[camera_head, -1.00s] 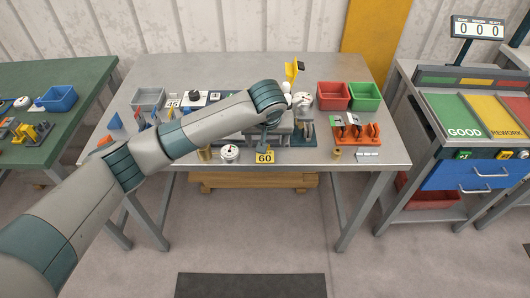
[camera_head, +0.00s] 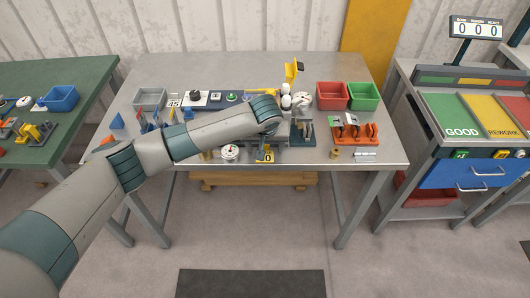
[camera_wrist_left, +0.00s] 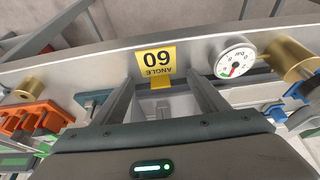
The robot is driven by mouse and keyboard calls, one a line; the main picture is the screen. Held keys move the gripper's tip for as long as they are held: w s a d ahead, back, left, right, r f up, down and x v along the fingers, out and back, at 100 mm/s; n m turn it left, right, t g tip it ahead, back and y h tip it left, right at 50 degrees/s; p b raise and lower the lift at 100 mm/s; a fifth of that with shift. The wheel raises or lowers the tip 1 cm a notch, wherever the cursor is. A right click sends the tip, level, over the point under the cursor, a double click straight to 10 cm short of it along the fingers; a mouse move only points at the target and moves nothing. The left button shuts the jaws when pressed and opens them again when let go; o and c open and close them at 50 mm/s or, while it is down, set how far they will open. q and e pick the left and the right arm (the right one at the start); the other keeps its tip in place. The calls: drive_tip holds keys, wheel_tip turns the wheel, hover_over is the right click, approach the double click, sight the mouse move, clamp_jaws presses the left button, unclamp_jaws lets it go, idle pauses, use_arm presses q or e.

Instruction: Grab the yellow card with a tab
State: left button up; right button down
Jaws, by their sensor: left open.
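The yellow card (camera_wrist_left: 157,58) with "60" and "ANGLE" printed on it stands at the table's front edge, upside down in the left wrist view. Its narrow yellow tab (camera_wrist_left: 161,83) points toward my gripper. In the head view the card (camera_head: 268,158) is partly covered by my left gripper (camera_head: 267,145). My left gripper (camera_wrist_left: 160,88) is open, with one finger on each side of the tab, and holds nothing. Whether the fingers touch the tab cannot be told. My right gripper is not in view.
A round dial gauge (camera_wrist_left: 235,60) and a brass cylinder (camera_wrist_left: 290,58) stand beside the card. An orange rack (camera_head: 355,135) is to the right, with red (camera_head: 333,96) and green bins (camera_head: 364,96) behind it.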

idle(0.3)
use_arm(q)
drive_tip(key=c, duration=1.1)
drive_tip(key=shift+c, duration=0.2)
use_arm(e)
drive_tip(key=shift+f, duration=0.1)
